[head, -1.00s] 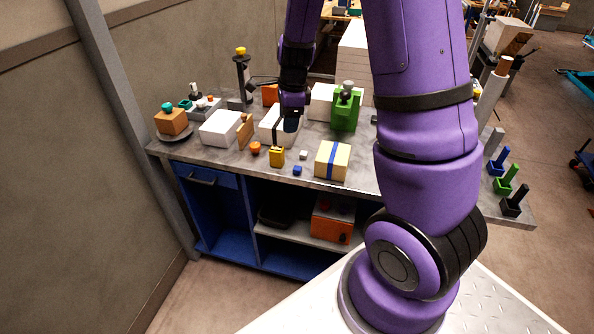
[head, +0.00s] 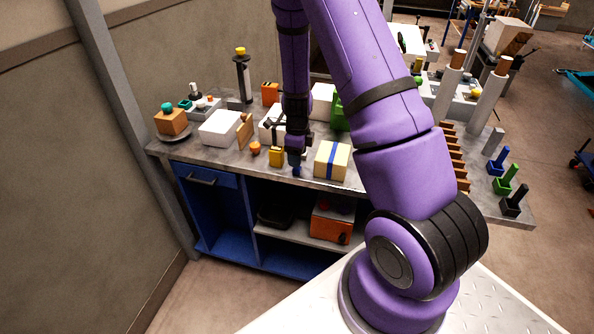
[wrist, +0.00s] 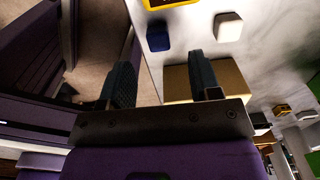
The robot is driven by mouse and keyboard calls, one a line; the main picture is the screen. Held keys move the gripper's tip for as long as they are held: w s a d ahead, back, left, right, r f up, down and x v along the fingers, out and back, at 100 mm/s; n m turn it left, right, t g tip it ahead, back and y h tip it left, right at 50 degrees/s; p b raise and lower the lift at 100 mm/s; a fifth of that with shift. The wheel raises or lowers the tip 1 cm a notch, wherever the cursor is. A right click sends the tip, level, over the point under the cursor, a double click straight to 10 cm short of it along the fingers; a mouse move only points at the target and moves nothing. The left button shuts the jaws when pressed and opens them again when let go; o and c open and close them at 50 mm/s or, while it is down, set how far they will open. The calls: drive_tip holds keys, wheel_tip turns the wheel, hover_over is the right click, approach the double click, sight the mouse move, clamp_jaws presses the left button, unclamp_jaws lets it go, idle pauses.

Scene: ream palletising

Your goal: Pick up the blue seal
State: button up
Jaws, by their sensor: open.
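The blue seal (head: 296,172) is a small blue cube near the front edge of the grey workbench, partly hidden below my gripper (head: 296,156) in the head view. In the wrist view the blue seal (wrist: 158,37) lies beyond the fingertips, roughly between the lines of the two fingers. My gripper (wrist: 160,72) is open there, with nothing between its fingers. It points down over the bench; its exact height above the seal I cannot tell.
A small white cube (wrist: 228,27) sits beside the seal. A yellow container (head: 276,156) stands just left and a cream box with a blue stripe (head: 332,160) just right. White packs (head: 220,127) lie behind. The bench front edge is close.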

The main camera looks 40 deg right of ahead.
sight(297, 170)
drive_tip(key=f, duration=0.5)
drive_tip(key=shift+w+a, duration=0.2)
drive_tip(key=shift+a, duration=0.05)
drive_tip(key=c, duration=1)
